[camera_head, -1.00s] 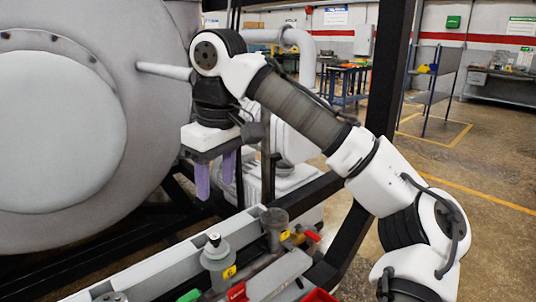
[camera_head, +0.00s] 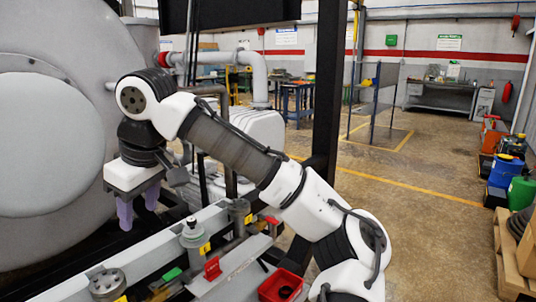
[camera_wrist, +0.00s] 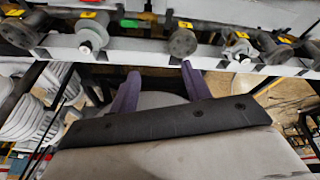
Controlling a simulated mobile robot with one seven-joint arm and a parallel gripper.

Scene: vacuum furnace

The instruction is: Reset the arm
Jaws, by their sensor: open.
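My gripper (camera_head: 138,212) hangs at the left in the head view, in front of the large grey furnace body (camera_head: 45,150). Its two purple fingers point down and stand apart with nothing between them. In the wrist view my gripper (camera_wrist: 158,85) also shows open and empty, its fingers reaching toward a grey rail (camera_wrist: 150,50) that carries pipe fittings. My arm is bent, with its elbow raised and its lower part at the bottom right of the head view.
Below my gripper is a rail with valves (camera_head: 193,240) and a red bin (camera_head: 283,285). A black frame post (camera_head: 328,90) stands behind my arm. Coloured jugs (camera_head: 507,170) and a pallet (camera_head: 510,260) are at the right. The floor between is clear.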

